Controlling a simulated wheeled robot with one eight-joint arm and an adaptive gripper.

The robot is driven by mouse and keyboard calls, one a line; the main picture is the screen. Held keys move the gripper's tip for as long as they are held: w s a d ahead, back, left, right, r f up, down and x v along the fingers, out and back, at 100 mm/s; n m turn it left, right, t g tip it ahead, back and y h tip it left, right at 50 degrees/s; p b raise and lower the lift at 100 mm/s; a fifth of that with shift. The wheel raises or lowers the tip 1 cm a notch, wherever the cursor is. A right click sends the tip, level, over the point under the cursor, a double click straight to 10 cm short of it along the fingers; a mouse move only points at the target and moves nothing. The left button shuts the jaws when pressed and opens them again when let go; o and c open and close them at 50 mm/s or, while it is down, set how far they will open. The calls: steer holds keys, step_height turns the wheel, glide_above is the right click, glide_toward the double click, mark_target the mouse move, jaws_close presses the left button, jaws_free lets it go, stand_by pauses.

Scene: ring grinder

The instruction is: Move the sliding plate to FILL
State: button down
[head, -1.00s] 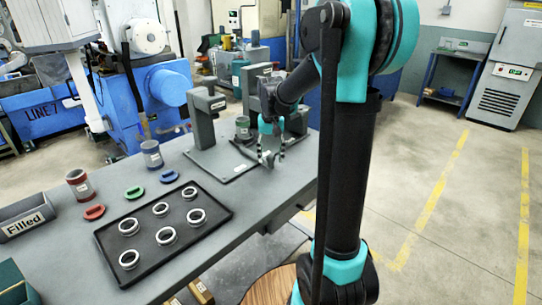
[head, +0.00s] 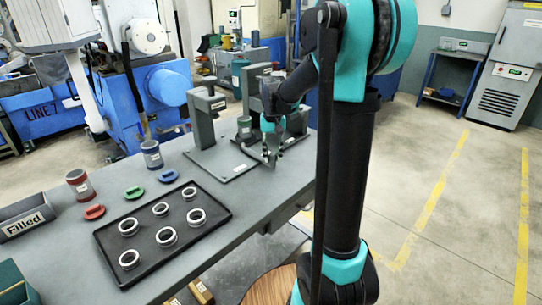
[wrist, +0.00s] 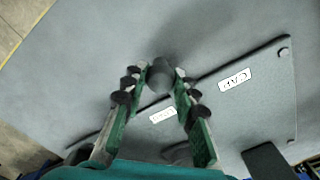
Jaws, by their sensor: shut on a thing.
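My gripper (wrist: 160,82) is shut on a dark round knob (wrist: 160,74), with a finger on each side of it in the wrist view. I take the knob to be the sliding plate's handle; the plate itself is mostly hidden under my fingers. A white CAP label (wrist: 235,79) lies on the grey base plate (wrist: 270,100), to the right of the knob. A second white label (wrist: 162,115) shows between my fingers, its text too blurred to read. In the head view my gripper (head: 271,158) is low at the right front of the grey station (head: 202,122).
A black tray (head: 122,222) with several metal rings lies in front. Blue and red cans (head: 77,183), colored pieces (head: 95,212) and a "Filled" bin (head: 27,223) are to the left. The table edge is close by my gripper.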

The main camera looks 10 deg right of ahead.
steer(key=w+d, duration=0.3)
steer(key=d, duration=0.1)
steer(key=w+d, duration=0.3)
steer(key=d, duration=0.1)
steer(key=w+d, duration=0.2)
steer(key=d, duration=0.2)
steer(key=shift+w+d, duration=0.1)
steer(key=shift+w, duration=0.3)
steer(key=c, duration=1.2)
jaws_free()
steer(key=shift+w+d, duration=0.1)
steer(key=shift+o, duration=0.2)
steer(key=shift+r, duration=0.1)
step_height(320, 180, up, 12)
